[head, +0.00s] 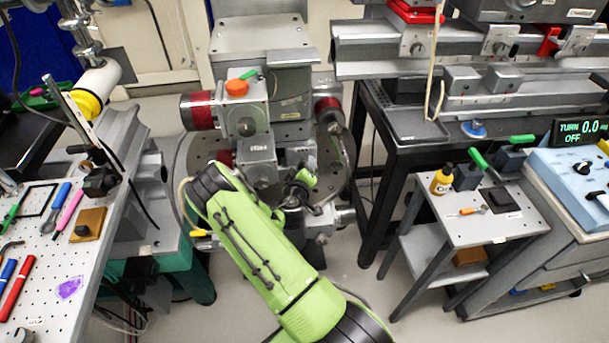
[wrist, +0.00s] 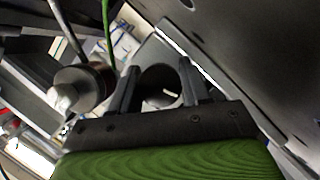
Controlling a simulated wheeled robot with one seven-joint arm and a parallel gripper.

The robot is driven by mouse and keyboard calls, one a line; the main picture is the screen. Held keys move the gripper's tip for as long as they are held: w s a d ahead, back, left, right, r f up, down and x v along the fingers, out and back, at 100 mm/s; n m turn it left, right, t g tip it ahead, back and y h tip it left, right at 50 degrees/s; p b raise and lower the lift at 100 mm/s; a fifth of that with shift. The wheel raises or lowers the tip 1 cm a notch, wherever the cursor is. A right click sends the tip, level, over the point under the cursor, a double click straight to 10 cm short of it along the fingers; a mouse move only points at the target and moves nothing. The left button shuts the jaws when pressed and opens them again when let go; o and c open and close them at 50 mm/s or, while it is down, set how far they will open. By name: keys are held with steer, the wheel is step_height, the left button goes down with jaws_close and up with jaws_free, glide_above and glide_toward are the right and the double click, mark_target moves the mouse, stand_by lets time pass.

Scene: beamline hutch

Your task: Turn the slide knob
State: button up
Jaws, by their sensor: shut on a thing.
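A dark round knob (wrist: 155,80) with a pale mark on its face sits between the two fingers of my gripper (wrist: 158,66) in the wrist view. One finger is on each side of it, and the jaws are shut on it. In the head view my green arm reaches to the grey slide assembly (head: 260,150), and my gripper (head: 300,187) is at its lower right side. The knob itself is hidden or too small to tell in the head view. I cannot tell how far it is turned.
The stage stack carries red-ringed motors (head: 198,111) and an orange knob (head: 237,88) on top. A perforated tool bench (head: 95,235) stands at left. A grey side table (head: 495,226) with a yellow bottle (head: 441,182) and a blue control box (head: 575,175) stand at right.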

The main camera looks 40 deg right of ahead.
steer(key=shift+n+h+b, duration=0.35)
steer(key=shift+n+h, duration=0.15)
steer(key=shift+n, duration=0.4)
steer(key=o, duration=1)
steer(key=p+v, duration=0.2)
steer(key=v, duration=1.3)
steer(key=shift+a+p, duration=0.3)
steer(key=shift+a, duration=0.05)
steer(key=shift+s, duration=0.1)
steer(key=shift+r, duration=0.1)
